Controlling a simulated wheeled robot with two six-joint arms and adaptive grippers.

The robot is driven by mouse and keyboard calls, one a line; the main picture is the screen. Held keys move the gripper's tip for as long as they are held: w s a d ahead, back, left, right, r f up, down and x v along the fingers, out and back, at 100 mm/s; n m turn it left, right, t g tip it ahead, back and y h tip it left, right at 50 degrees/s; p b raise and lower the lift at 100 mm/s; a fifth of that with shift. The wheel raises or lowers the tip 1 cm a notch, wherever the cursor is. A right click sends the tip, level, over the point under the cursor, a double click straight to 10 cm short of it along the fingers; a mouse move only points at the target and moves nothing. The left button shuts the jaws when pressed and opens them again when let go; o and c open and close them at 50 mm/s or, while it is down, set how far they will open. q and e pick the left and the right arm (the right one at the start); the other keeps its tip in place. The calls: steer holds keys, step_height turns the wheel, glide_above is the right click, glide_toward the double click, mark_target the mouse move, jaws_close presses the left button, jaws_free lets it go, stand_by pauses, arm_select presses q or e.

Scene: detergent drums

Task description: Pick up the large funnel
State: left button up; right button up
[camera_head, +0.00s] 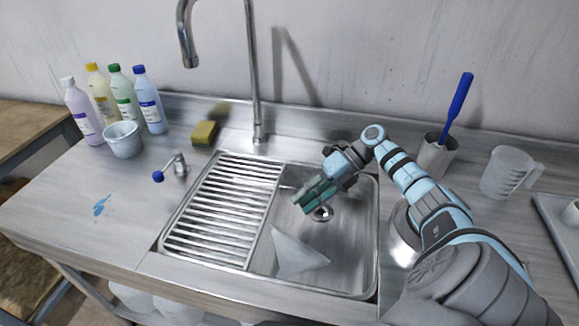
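A pale, cone-shaped piece that looks like the funnel (297,256) lies on its side in the front part of the sink basin (345,275). My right gripper (308,198), with dark green fingers, is over the basin near the drain. It is above and behind the funnel in the picture and appears apart from it. The fingers lie close together in this view, and their gap is not clear. My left gripper is not in view.
A ribbed drainboard (222,212) fills the sink's left side. A tall faucet (254,80) stands behind. Several bottles (150,100), a white cup (123,139) and a sponge (204,132) stand at left. A holder (437,157) with a blue-handled brush and a measuring jug (507,172) stand at right.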

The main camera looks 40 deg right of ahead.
steer(key=x, duration=1)
steer(key=shift+s, duration=0.15)
jaws_close()
